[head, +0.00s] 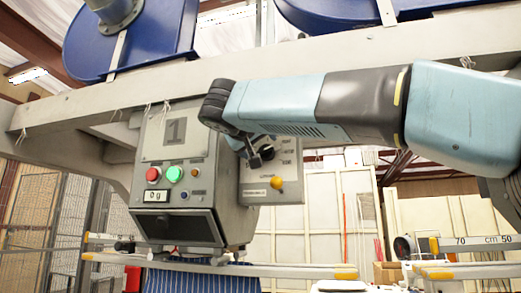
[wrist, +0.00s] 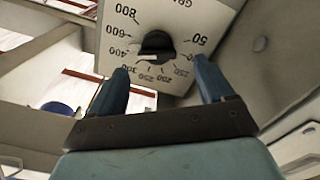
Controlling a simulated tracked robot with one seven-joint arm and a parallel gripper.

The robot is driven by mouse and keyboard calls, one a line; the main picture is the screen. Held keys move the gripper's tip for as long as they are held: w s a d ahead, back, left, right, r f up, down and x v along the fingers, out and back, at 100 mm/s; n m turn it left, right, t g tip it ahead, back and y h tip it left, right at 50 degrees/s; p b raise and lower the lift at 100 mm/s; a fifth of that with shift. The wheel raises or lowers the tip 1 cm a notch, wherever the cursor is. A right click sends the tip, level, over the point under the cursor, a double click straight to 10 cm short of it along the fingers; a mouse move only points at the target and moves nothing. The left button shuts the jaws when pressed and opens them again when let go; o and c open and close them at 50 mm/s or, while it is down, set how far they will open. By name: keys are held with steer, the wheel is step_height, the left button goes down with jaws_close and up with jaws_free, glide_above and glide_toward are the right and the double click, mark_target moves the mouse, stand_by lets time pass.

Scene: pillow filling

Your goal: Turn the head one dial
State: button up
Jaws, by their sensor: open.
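The head one control box (head: 178,165) is grey and marked with a large 1. A panel (head: 283,180) on its right carries the black round dial (head: 267,153), partly hidden by my gripper (head: 250,150) in the head view. In the wrist view the dial (wrist: 157,43) appears upside down, with a white mark and a ring of numbers from 50 to 800. My gripper (wrist: 163,70) is open and empty. Its two blue fingers point at the panel, one to each side of the dial in that picture. I see no finger touching the dial.
Red (head: 153,175) and green (head: 174,174) buttons and a "0 g" display (head: 155,196) are on the box. A yellow knob (head: 277,183) sits below the dial. Blue striped fabric (head: 200,277) hangs below the box.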

steer(key=v, duration=0.7)
steer(key=shift+s+a, duration=0.15)
steer(key=shift+s, duration=0.2)
